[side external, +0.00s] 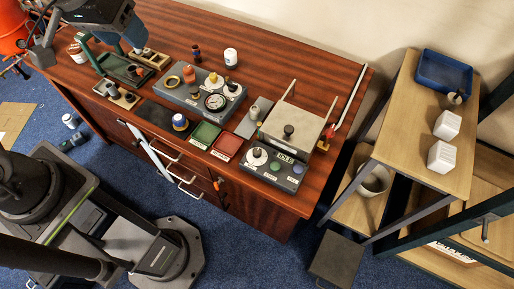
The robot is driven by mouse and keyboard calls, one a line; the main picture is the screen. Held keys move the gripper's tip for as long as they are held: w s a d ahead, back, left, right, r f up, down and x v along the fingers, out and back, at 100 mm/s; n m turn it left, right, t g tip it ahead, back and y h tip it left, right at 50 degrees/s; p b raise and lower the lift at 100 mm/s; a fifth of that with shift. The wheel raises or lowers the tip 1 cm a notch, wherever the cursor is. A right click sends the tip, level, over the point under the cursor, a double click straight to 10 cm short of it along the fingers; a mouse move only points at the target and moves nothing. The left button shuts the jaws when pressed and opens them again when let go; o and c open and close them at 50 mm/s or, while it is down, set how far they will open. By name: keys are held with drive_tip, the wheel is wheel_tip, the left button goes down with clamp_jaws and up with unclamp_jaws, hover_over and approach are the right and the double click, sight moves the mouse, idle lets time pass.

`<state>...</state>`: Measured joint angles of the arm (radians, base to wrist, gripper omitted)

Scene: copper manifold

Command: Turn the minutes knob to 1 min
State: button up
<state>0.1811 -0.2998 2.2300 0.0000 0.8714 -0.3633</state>
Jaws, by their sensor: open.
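A grey control box (274,171) stands at the front right of the wooden bench, with a small display that reads IDLE. A round white dial with a dark knob (257,154) is on its left part, and this looks like the minutes knob. Its scale and pointer setting are too small to read. Round buttons sit to the right of the dial. My gripper (90,38) is at the top left, above the bench's far left end, open and well apart from the control box. Its fingers are only partly clear against the things behind.
A grey gauge panel (190,92) with another white dial stands mid-bench. Green (205,134) and red (227,145) trays lie left of the control box. A press-like stand with a pale plate (293,122) rises just behind it. A wooden shelf (412,127) stands at right.

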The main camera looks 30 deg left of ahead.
drive_tip(key=w+d+f+n+g, duration=0.2)
drive_tip(key=w+d+f, duration=0.55)
drive_tip(key=d, duration=0.25)
drive_tip(key=n+g, duration=0.2)
drive_tip(key=n, duration=0.1)
approach(257, 151)
drive_tip(key=shift+y, duration=0.4)
drive_tip(key=f, duration=0.9)
drive_tip(key=shift+s+d+f, duration=0.15)
drive_tip(key=shift+d+f, duration=0.05)
drive_tip(key=shift+d, duration=0.2)
drive_tip(key=shift+c, duration=0.5)
drive_tip(key=c, duration=0.8)
drive_tip(key=shift+c, duration=0.2)
drive_tip(key=shift+m, duration=0.3)
